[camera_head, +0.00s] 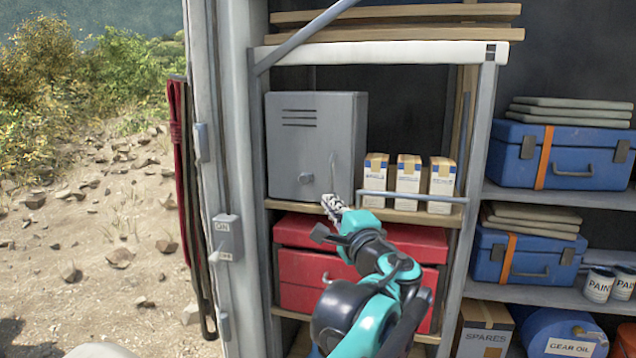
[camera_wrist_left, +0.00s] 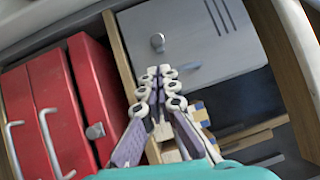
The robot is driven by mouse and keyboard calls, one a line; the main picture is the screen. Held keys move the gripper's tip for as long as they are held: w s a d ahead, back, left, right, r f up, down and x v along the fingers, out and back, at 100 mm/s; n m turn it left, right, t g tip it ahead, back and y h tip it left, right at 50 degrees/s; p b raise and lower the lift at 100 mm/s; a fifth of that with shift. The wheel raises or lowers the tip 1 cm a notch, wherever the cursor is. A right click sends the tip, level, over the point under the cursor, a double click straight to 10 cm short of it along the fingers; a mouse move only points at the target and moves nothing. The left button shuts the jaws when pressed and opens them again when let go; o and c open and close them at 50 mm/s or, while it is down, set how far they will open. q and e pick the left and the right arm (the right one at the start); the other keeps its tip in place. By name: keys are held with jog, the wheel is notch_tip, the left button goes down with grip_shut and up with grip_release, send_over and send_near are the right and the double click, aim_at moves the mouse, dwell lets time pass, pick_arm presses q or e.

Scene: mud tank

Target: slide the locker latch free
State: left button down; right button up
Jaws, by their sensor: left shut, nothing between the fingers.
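The locker (camera_head: 290,145) is a grey metal box with slots at its upper left, on a shelf at the upper middle. A round knob (camera_head: 306,178) sits low on its front, with a thin upright bar (camera_head: 333,165) to the right. I cannot tell which part is the latch. My left gripper (camera_head: 331,203) is shut and empty, at the locker's lower front edge. In the left wrist view the gripper's fingertips (camera_wrist_left: 160,74) are together, below the knob (camera_wrist_left: 157,41) and apart from it in the picture. The locker (camera_wrist_left: 205,45) fills the upper right there.
A red chest (camera_head: 295,235) stands on the shelf below, partly behind my arm. Several small cartons (camera_head: 409,180) stand right of the locker behind a rail (camera_head: 425,199). A grey post (camera_head: 230,150) with a switch box (camera_head: 227,237) rises on the left.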

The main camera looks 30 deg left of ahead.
pick_arm(q)
jog(key=p, duration=0.2)
send_near(298, 185)
jog(key=w+r, duration=0.3)
jog(key=a, duration=0.2)
jog(key=s+a, duration=0.1)
jog(key=a, duration=0.1)
jog(key=shift+s+a, duration=0.1)
jog(key=shift+a, duration=0.15)
jog(key=shift+d, duration=0.15)
jog(key=shift+f, duration=0.1)
